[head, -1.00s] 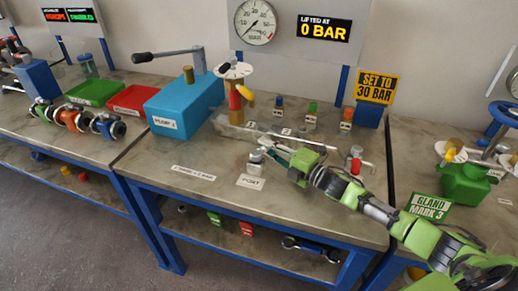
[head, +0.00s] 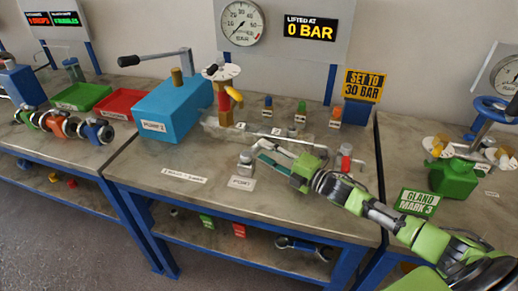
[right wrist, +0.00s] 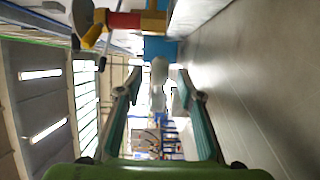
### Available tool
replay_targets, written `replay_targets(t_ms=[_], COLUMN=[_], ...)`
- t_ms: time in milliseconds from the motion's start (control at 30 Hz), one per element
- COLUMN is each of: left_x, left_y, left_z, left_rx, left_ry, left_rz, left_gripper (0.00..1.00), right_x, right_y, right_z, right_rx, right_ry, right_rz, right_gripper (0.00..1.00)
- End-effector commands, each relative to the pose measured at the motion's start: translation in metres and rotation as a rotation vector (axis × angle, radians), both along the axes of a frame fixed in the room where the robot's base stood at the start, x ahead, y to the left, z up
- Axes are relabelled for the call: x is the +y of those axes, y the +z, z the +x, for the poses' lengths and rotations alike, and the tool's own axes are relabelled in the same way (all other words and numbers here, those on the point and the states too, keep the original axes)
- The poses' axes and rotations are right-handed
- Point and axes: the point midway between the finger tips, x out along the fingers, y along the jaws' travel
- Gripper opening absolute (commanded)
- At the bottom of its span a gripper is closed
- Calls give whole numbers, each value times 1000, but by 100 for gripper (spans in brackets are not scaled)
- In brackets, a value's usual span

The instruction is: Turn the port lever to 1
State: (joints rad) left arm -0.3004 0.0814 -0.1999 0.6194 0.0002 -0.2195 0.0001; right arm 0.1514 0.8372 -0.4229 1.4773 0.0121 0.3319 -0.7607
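The port fitting (head: 246,162) is a small grey metal piece on the middle bench, just behind a white label reading PORT (head: 241,183). Which way its lever points is too small to tell. My right gripper (head: 261,153) reaches in from the right, its fingertips close beside the fitting's right side; contact cannot be told. In the right wrist view the two fingers (right wrist: 157,85) stand apart, with a pale grey piece (right wrist: 158,72) seen between and beyond them. My left gripper is not in view.
A blue pump box (head: 175,108) with a long handle stands behind left. A red and yellow valve (head: 226,95) with a white disc is behind the port.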

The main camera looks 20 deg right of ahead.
Motion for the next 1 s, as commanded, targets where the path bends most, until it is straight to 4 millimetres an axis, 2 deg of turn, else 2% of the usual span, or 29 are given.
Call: replay_targets(t_ms=[100,300,633,667,767,800,900,1000], left_x=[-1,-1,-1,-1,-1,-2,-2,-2], left_y=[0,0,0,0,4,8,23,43], left_z=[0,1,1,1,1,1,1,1], left_rx=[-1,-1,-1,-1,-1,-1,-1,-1], left_ry=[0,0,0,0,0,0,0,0], left_rz=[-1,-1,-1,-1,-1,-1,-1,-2], left_gripper=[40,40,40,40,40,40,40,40], right_x=[-8,-15,-16,-16,-16,-16,-16,-25], right_y=[-1,0,1,1,5,8,23,36], right_z=[-16,-30,-33,-33,-33,-33,-33,-51], right_rx=[3,1,-1,0,-1,-1,-3,-52], right_ry=[0,1,1,1,1,1,1,13], right_rz=[-1,0,0,-1,-2,-3,-5,-220], right_gripper=[34,34,34,29,3,0,0,0])
